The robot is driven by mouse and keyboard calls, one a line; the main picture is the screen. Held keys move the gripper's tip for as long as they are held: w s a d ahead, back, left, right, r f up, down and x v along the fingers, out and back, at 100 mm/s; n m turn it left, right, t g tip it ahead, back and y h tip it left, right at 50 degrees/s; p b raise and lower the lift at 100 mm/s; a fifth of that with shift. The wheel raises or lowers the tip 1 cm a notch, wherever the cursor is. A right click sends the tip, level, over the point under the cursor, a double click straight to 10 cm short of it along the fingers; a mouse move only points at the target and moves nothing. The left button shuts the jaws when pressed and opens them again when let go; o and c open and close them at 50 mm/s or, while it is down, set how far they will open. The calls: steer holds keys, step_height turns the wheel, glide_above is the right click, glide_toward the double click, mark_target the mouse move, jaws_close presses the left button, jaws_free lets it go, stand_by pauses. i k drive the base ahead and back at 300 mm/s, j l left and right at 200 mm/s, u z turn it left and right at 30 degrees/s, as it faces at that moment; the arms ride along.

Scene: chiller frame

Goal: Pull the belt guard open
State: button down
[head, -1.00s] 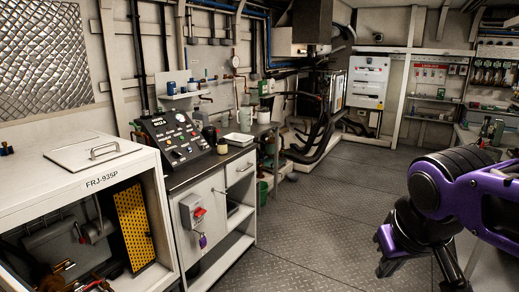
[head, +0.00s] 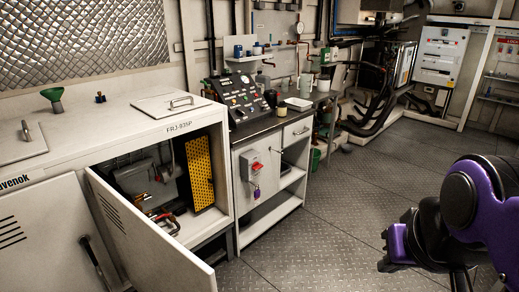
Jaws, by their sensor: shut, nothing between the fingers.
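The belt guard (head: 201,172) is a yellow perforated panel. It stands upright inside the open bay of the white cabinet marked FRJ-935P, on the bay's right side. My gripper (head: 392,255) is at the lower right over the floor, far from the guard and touching nothing. It is shut and empty, and only partly clear against my purple and black arm.
The white cabinet door (head: 150,235) hangs open, swung out in front of the bay's lower left. A bench (head: 262,165) with a control panel (head: 243,98) and red switch box stands right of the bay. Open metal floor (head: 320,225) lies between bench and arm.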

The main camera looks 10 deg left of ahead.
mark_target(197, 150)
steer(key=i, duration=2.3)
steer(key=i+u, duration=0.1)
steer(key=u, duration=0.7)
steer(key=i+u, duration=0.15)
steer(key=u, duration=0.25)
steer(key=l+u, duration=0.35)
steer(key=k+l+u, duration=0.1)
steer(key=u, duration=0.25)
steer(key=k+l+u, duration=0.1)
steer(key=l+u, duration=0.25)
steer(key=i+j, duration=0.15)
steer(key=j, duration=0.15)
steer(key=i+j, duration=0.15)
steer(key=j, duration=0.15)
